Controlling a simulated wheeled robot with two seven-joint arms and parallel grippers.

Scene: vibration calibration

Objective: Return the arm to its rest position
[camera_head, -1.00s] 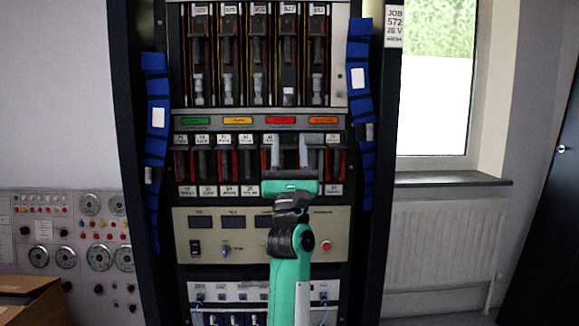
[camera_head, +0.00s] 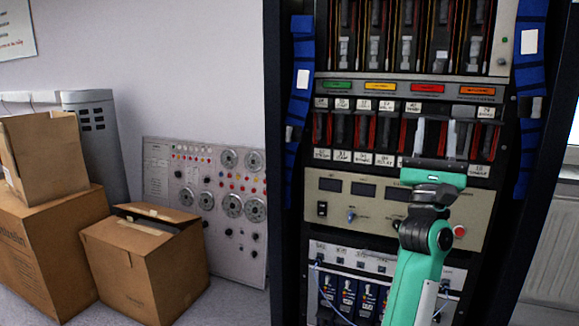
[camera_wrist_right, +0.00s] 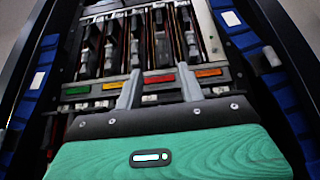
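My right arm (camera_head: 418,265), green with black joints, reaches up from the bottom of the head view. Its right gripper (camera_head: 435,138) is raised in front of the equipment rack (camera_head: 330,180), over the row of labelled switches. The two pale fingers stand apart with nothing between them. In the right wrist view the fingers (camera_wrist_right: 158,88) also show apart and empty, pointing at the rack's coloured label strip (camera_wrist_right: 150,80). Whether the fingertips touch the rack cannot be told. My left gripper is not in view.
Several cardboard boxes (camera_head: 145,265) stand on the floor at the left. A grey panel with dials (camera_head: 205,190) leans against the wall between them and the rack. Blue strips (camera_head: 300,90) run down the rack's sides. A radiator (camera_head: 550,240) is at the right edge.

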